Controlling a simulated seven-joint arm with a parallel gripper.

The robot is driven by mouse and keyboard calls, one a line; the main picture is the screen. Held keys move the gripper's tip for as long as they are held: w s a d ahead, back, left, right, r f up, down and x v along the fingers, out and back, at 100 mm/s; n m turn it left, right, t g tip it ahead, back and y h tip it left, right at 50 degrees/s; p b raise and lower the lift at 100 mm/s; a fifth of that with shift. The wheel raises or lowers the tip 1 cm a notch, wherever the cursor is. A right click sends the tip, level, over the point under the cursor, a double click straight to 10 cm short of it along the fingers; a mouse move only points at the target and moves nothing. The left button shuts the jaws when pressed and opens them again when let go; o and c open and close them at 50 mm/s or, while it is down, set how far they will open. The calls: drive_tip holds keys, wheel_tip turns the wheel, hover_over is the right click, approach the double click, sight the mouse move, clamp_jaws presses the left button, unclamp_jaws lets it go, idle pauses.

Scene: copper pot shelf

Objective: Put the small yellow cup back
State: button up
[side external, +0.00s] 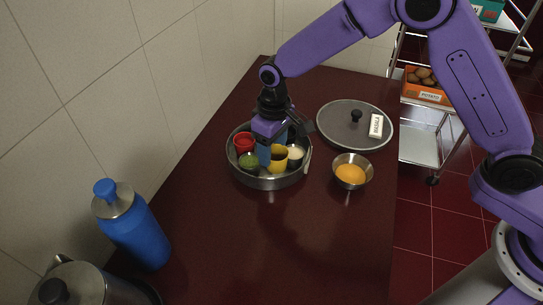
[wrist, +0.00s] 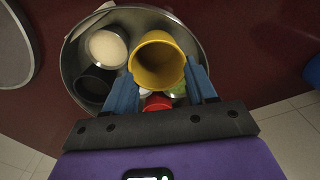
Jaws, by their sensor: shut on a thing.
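The small yellow cup (side external: 279,159) is inside the round metal pan (side external: 268,183), among other small cups. My gripper (side external: 268,150) reaches down into the pan. In the wrist view, the blue fingers (wrist: 162,78) are shut on the yellow cup (wrist: 157,62), one on each side. The cup's open mouth faces the wrist camera and its inside looks empty. It looks larger than the cups around it there. I cannot tell whether its base touches the pan floor.
The pan also holds a red cup (side external: 243,142), a green-filled cup (side external: 249,161) and a white-filled cup (side external: 296,153). A lid (side external: 345,130) with a white label and a metal bowl with orange contents (side external: 350,175) lie to the right. A blue bottle (side external: 135,230) stands front left.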

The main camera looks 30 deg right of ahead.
sight(273, 162)
wheel_tip(273, 162, down, 3)
drive_tip(key=shift+f, duration=0.3)
drive_tip(key=shift+s+f, duration=0.15)
drive_tip(key=shift+f, duration=0.45)
drive_tip(key=o, duration=0.8)
drive_tip(key=shift+d, duration=0.1)
drive_tip(key=shift+o, duration=0.2)
wheel_tip(273, 162, up, 13)
drive_tip(key=shift+w+r, duration=0.2)
drive_tip(key=shift+w, duration=0.05)
